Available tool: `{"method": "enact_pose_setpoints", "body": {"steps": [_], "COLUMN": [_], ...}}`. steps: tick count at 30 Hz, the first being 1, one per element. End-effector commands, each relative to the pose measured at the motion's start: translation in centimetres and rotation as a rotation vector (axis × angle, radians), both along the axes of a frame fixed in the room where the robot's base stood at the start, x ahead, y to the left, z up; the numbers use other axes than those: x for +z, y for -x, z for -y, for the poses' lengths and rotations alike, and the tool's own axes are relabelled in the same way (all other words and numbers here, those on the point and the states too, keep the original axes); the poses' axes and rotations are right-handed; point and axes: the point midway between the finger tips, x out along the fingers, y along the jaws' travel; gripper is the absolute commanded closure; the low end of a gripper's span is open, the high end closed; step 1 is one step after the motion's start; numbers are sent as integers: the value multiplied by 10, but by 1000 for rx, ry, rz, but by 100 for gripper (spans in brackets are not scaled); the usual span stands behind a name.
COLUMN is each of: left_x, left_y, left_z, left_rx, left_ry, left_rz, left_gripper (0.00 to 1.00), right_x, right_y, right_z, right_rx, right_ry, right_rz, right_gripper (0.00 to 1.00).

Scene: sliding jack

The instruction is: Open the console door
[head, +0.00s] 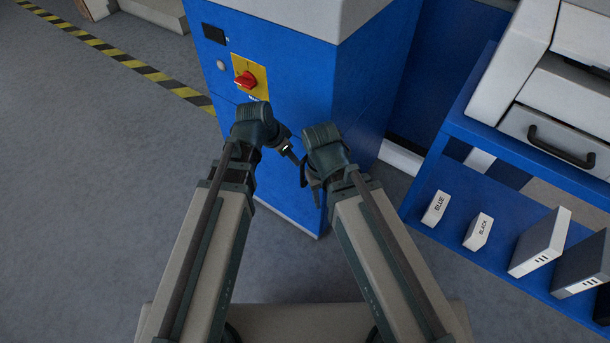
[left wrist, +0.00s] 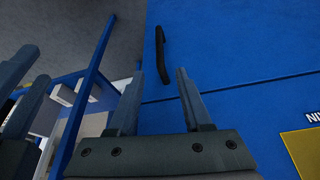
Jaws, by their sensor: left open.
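The blue console (head: 285,85) stands ahead of my arms. In the left wrist view its blue face (left wrist: 225,40) fills the right side, crossed by a dark seam. A black bar handle (left wrist: 161,55) stands on this face near its left edge. My left gripper (head: 294,155) is open and empty. In the left wrist view its fingertips (left wrist: 160,72) point at the handle, which appears between and beyond them; no contact is visible. The handle is hidden in the head view. My right gripper (head: 310,188) is beside the left one; its two fingers show apart in the left wrist view (left wrist: 28,82).
A red rotary switch (head: 245,79) on a yellow plate is on the console's front. A blue shelf unit (head: 480,140) with a grey machine and several boxes stands at right. Grey floor (head: 110,180) is clear at left, with a yellow-black stripe (head: 150,72).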

Motion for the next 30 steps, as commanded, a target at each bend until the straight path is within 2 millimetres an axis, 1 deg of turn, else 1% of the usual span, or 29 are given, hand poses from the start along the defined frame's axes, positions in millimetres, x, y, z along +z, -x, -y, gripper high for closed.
{"method": "enact_pose_setpoints", "body": {"steps": [8, 24, 27, 30], "left_x": [-25, -102, -114, -123], "left_y": [-6, -27, -31, -33], "left_z": [6, 29, 33, 36], "left_rx": [-1, -1, 0, 1], "left_ry": [0, 0, 0, 0], "left_rz": [-1, -1, -1, -1], "left_gripper": [50, 50, 50, 50], "right_x": [-25, -102, -114, -123], "right_y": [0, 0, 0, 0], "right_z": [0, 0, 0, 0], "right_rx": [0, 0, 0, 0], "right_ry": [0, 0, 0, 1], "right_rz": [0, 0, 0, 0], "right_gripper": [50, 50, 50, 50]}}
